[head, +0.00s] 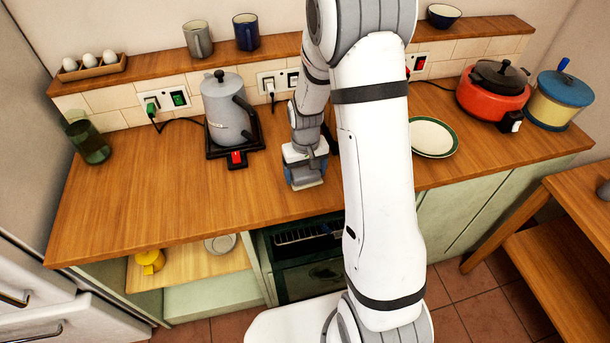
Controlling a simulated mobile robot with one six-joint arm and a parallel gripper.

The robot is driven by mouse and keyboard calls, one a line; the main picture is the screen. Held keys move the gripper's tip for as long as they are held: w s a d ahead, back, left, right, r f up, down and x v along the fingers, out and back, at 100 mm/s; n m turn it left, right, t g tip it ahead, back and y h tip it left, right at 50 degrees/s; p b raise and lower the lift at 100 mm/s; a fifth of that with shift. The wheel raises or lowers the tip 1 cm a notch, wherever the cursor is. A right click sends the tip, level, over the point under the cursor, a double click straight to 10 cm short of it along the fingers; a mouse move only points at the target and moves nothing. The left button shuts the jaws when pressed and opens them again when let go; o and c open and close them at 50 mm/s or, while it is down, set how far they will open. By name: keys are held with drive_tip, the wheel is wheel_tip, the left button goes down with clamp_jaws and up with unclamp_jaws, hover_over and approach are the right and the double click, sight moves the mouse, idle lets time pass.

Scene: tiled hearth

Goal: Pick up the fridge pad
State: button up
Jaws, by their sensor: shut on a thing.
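My gripper (304,168) points down just above the wooden counter, right of the grey kettle. It is shut on a small pale, bluish block, which looks like the fridge pad (305,184). Only its lower part shows below the jaws. I cannot tell whether it touches the counter.
The grey kettle (228,110) stands on its dark base on the left. A green-rimmed plate (433,138), a red cooker (488,98) and a blue-lidded pot (560,98) stand on the right. A glass jar (88,142) is at far left. The counter's front left (150,205) is clear.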

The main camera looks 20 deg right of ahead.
sight(305, 171)
drive_tip(key=c, duration=0.3)
wheel_tip(305, 171, up, 10)
drive_tip(key=shift+r+b, duration=0.1)
drive_tip(key=shift+b, duration=0.7)
